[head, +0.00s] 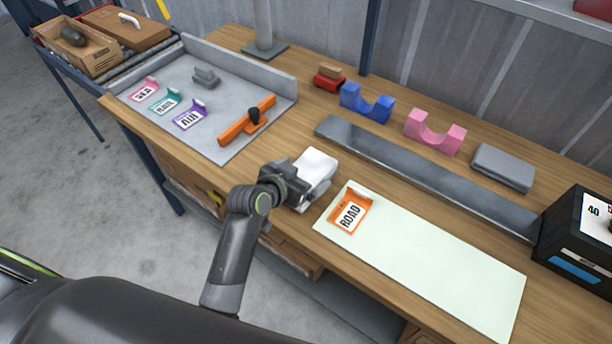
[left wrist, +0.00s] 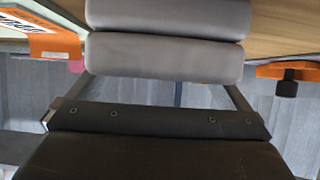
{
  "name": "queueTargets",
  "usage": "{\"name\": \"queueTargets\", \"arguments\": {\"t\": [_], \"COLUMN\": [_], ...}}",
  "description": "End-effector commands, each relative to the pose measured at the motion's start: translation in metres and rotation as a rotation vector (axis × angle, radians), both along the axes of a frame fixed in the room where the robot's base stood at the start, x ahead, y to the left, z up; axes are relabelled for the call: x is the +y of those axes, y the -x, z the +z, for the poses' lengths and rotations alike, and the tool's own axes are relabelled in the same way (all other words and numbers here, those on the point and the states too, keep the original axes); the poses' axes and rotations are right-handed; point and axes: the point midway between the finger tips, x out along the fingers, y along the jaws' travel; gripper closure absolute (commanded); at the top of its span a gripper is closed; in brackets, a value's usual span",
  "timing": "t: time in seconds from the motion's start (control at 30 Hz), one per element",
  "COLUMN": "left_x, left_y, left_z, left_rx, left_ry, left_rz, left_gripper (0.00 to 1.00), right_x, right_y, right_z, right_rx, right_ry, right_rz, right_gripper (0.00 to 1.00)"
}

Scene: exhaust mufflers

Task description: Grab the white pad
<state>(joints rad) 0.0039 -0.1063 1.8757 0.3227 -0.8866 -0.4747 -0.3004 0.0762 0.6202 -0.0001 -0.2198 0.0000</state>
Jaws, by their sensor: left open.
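The white pad (head: 317,166) lies on the wooden bench in the head view, with a second white part (head: 313,196) at its lower edge. In the left wrist view the pad (left wrist: 166,57) looks grey, as two thick rounded layers close in front of the jaws. My left gripper (head: 291,183) is open at the pad's left side. In the left wrist view its fingers (left wrist: 158,84) are spread wide towards the pad's two ends. The pad hides the fingertips, so I cannot tell whether they touch it. My right gripper is not in view.
The pale green mat (head: 430,265) with the orange ROAD tag (head: 349,214) lies right of the pad. A long grey metal strip (head: 420,172) lies behind.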

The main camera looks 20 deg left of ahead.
Motion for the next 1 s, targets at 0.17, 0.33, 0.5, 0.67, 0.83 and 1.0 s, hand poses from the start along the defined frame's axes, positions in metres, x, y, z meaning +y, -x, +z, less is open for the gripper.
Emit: {"name": "queueTargets", "arguments": {"t": [0.17,0.33,0.5,0.67,0.83,1.0], "left_x": [-0.0049,-0.0057,-0.0056,-0.0055,-0.0055,-0.0055], "left_y": [-0.0128,-0.0151,-0.0148,-0.0146,-0.0146,-0.0147], "left_z": [-0.0076,-0.0094,-0.0092,-0.0092,-0.0091,-0.0076], "left_rx": [0.001,0.0,0.0,0.0,0.0,-0.001], "left_ry": [0.0,0.0,0.0,0.0,0.0,0.0], "left_rz": [0.0,0.001,0.001,0.001,0.001,0.001], "left_gripper": [0.0,0.0,0.05,0.26,0.4,0.4], "right_x": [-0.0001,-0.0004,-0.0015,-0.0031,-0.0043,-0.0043], "right_y": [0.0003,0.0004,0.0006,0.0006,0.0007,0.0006], "right_z": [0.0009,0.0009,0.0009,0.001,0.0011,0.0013], "right_rx": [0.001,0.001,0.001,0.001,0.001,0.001], "right_ry": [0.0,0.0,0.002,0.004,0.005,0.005], "right_rz": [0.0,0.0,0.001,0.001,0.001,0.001], "right_gripper": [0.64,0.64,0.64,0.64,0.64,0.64]}}
